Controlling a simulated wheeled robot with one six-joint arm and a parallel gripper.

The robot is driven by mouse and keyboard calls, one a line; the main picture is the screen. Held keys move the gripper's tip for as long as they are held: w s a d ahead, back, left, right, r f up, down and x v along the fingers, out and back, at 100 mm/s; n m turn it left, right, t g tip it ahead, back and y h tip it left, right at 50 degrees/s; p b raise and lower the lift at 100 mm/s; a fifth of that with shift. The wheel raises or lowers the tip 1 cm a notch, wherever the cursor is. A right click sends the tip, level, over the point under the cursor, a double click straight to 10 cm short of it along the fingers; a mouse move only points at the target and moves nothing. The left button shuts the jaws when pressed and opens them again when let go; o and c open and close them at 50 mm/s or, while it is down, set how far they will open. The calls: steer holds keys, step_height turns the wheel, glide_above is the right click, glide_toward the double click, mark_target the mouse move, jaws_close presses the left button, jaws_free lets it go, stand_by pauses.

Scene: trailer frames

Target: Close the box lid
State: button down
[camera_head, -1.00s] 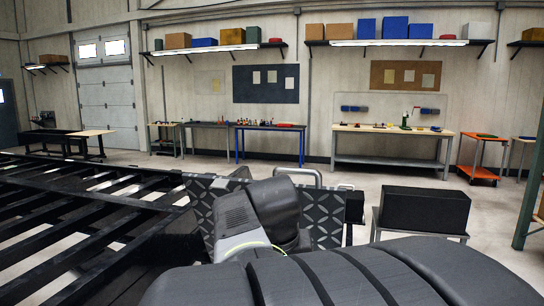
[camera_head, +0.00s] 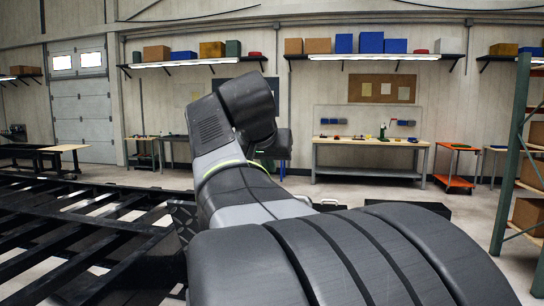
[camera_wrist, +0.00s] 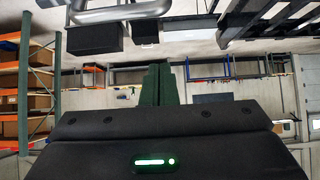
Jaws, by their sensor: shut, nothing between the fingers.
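A dark diamond-patterned panel, apparently part of the box (camera_head: 183,220), shows at the left edge of my arm in the head view. The rest of the box and its lid are hidden behind my arm, so I cannot tell how far the lid is open. My arm rises across the middle of the head view. My gripper (camera_wrist: 158,68) shows in the wrist view as two dark green fingers side by side, shut and empty. No contact between the fingers and the box is visible.
The black slatted trailer frame (camera_head: 70,235) fills the left front. A black block (camera_head: 435,208) shows partly behind my arm on the right. A workbench (camera_head: 368,145) and an orange cart (camera_head: 455,165) stand at the back. A storage rack (camera_head: 515,150) stands at the right edge.

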step_height(320, 180, down, 5)
steer(key=shift+w+r+p, duration=0.15)
steer(key=shift+r+p, duration=0.05)
steer(key=shift+p, duration=0.4)
steer(key=shift+f, duration=0.25)
steer(key=shift+f, duration=0.15)
